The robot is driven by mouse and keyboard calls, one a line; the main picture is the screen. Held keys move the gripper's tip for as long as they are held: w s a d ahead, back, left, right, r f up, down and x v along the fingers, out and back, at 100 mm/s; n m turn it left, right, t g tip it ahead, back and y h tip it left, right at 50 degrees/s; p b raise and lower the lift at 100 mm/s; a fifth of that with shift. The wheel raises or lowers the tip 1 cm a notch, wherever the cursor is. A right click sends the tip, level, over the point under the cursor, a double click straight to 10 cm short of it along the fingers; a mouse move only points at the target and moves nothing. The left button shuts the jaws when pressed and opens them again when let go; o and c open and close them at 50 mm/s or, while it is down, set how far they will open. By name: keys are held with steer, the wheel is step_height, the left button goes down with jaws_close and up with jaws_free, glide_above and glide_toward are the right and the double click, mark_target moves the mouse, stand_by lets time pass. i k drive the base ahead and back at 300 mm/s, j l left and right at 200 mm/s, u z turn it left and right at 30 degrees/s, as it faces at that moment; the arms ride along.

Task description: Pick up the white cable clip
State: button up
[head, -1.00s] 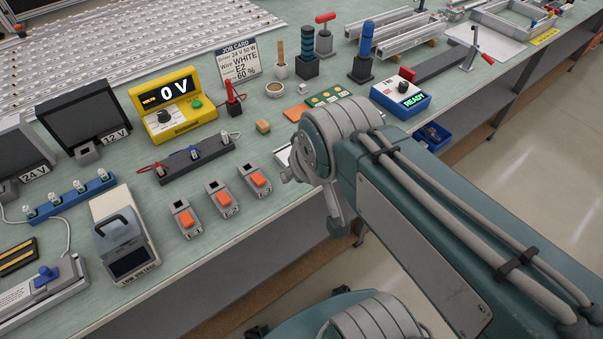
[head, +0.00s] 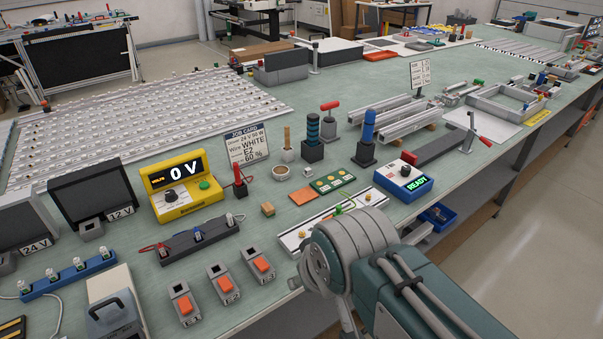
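A small whitish block (head: 308,172) lies on the green bench beside the beige cup; it may be the white cable clip, but it is too small to tell. I make out no other clear cable clip. My arm's grey and teal links rise at the lower right and cover part of the bench's front edge. My gripper is not in view.
A row of grey boxes with orange switches (head: 225,284) stands at the front edge. A yellow meter (head: 178,188) reads 0 V. A blue READY box (head: 403,182) is to the right.

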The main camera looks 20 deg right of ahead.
mark_target(308, 173)
steer(key=l+u, duration=0.35)
steer(key=l, duration=1.6)
steer(key=i, duration=0.05)
